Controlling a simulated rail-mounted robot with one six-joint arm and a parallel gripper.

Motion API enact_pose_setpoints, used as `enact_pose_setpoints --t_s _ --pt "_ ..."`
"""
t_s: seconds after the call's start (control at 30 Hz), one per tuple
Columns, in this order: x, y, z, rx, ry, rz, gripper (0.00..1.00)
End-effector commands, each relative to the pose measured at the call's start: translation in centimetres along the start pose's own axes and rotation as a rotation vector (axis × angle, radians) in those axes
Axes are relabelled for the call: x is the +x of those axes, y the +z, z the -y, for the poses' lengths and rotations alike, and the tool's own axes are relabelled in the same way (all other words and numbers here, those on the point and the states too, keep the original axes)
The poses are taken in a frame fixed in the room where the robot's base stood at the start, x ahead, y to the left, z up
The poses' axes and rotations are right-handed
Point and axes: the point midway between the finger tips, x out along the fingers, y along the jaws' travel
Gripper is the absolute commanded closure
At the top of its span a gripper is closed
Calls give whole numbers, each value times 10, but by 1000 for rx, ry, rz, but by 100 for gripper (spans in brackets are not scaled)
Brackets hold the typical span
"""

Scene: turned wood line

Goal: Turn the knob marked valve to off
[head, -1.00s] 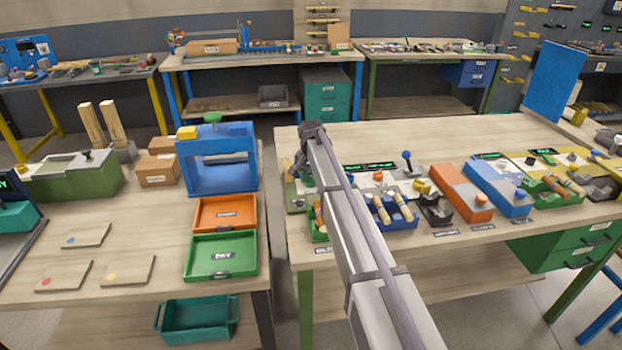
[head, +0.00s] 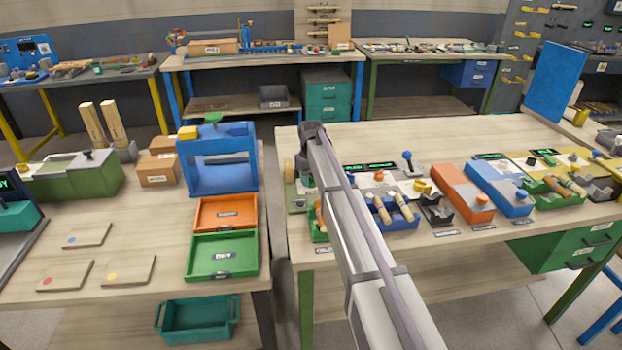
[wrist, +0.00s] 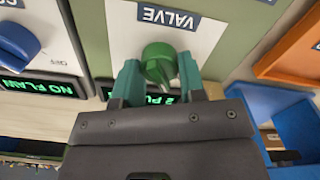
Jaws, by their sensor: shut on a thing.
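The green knob (wrist: 159,62) sits on a white plate (wrist: 208,35) marked VALVE, which reads upside down in the wrist view. My gripper (wrist: 160,75) has its two teal fingers on either side of the knob and is shut on it. The knob's pointer and any position marks near it cannot be made out, and the gripper body covers the near part of the plate. In the head view my gripper (head: 306,172) is at the left end of the right-hand bench, and my arm hides the knob.
In the wrist view, a blue knob (wrist: 16,45) and a display (wrist: 40,87) reading NO FLAW are at left. A second green-lit display (wrist: 165,98) is partly covered by my gripper. An orange tray (wrist: 290,50) and a blue frame (wrist: 250,105) are at right.

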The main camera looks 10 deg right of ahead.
Motion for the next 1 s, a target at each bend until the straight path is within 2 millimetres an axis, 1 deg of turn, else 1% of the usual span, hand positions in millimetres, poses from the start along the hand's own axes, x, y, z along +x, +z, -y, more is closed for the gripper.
enact_pose_setpoints --t_s 0.2,0.37,0.9,0.93,1.0 --pt "0 0 0 -119 0 1 86" --pt "0 0 1 -172 0 1 86" --pt "0 1 1 -199 0 1 86" --pt "0 1 1 -199 0 1 61" --pt "0 0 1 -198 0 1 54"
